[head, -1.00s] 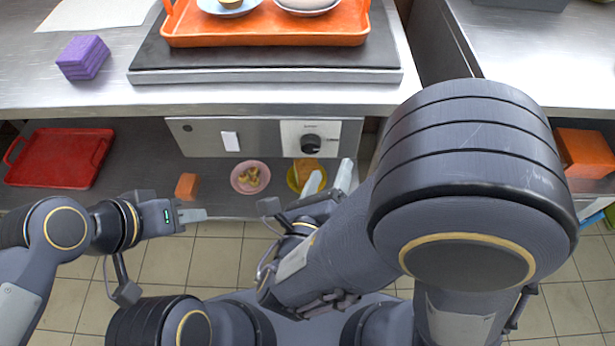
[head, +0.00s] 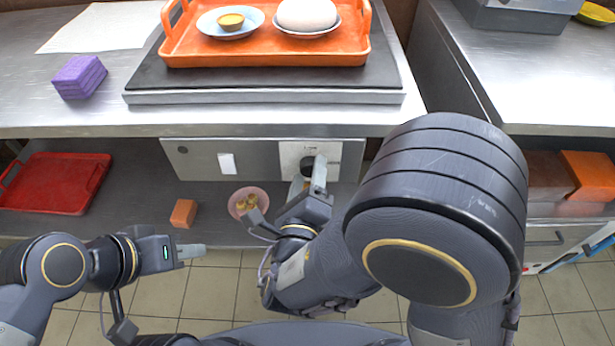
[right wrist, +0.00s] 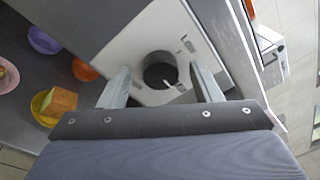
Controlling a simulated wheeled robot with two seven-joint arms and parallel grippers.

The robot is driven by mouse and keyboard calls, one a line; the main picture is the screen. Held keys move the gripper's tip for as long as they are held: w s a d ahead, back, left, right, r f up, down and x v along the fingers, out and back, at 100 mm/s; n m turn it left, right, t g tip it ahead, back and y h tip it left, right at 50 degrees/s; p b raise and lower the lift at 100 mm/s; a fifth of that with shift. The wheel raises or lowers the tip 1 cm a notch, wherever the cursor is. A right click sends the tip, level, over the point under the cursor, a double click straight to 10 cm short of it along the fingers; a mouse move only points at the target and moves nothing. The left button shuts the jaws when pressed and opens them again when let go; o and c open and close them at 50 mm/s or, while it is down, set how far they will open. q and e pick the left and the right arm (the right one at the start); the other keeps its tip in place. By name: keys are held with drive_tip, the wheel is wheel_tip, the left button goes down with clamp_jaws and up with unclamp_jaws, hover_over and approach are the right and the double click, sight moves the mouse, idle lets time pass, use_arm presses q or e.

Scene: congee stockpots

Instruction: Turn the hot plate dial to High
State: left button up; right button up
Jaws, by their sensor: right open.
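The hot plate dial (right wrist: 160,72) is a dark round knob on a pale panel (head: 290,151) set in the steel front below the counter. In the head view my right gripper (head: 312,178) is in front of the dial and hides part of it. In the right wrist view its two fingers stand apart, one on each side of the dial, with nothing between them touching; the remaining distance is unclear. A pale mark shows on the knob, but the panel labels are too small to read. My left gripper (head: 190,252) is empty, low at the left; its finger gap is not clear.
The dark hot plate (head: 140,80) on the counter carries an orange tray (head: 270,58) with dishes. A purple block (head: 79,78) lies to its left. The shelf below holds a red tray (head: 55,183), an orange block (head: 183,213) and a pink bowl (head: 238,206).

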drive_tip(key=c, duration=1)
